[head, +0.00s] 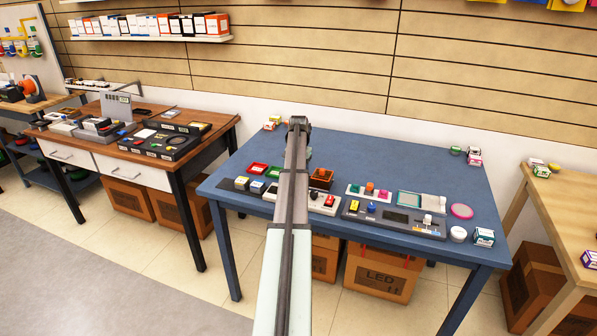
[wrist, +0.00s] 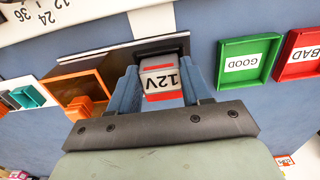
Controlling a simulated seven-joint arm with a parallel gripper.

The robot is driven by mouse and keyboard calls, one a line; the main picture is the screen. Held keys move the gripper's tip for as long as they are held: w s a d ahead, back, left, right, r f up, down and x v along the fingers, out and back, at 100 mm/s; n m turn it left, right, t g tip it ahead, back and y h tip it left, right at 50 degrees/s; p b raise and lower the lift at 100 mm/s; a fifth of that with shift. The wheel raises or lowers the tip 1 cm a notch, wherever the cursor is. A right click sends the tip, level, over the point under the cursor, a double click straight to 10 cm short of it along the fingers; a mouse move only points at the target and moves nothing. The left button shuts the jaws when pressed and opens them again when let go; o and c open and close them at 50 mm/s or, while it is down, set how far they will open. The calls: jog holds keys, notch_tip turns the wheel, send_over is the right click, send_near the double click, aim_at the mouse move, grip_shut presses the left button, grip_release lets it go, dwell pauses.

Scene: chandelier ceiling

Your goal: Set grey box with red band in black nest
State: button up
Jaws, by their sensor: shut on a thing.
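In the wrist view my gripper (wrist: 160,76) has its two blue fingers shut on a grey box with red bands (wrist: 160,80), marked 12V, whose label reads upside down. The black nest (wrist: 178,42) lies just beyond the box, and the box overlaps its near edge in the picture. I cannot tell whether the box is inside the nest or above it. In the head view my gripper (head: 298,124) is over the blue table; my arm hides the held box and the nest.
A green GOOD tray (wrist: 247,58) and a red BAD tray (wrist: 300,55) lie right of the nest in the wrist view. An orange open bin (wrist: 80,88) is close on the left. In the head view, a grey device panel (head: 395,218) lies along the table's front.

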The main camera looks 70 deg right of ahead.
jog(key=o, duration=1.1)
jog(key=shift+o, duration=0.7)
jog(key=o, duration=0.3)
jog(key=shift+r, duration=0.2)
jog(key=shift+r, duration=3.55)
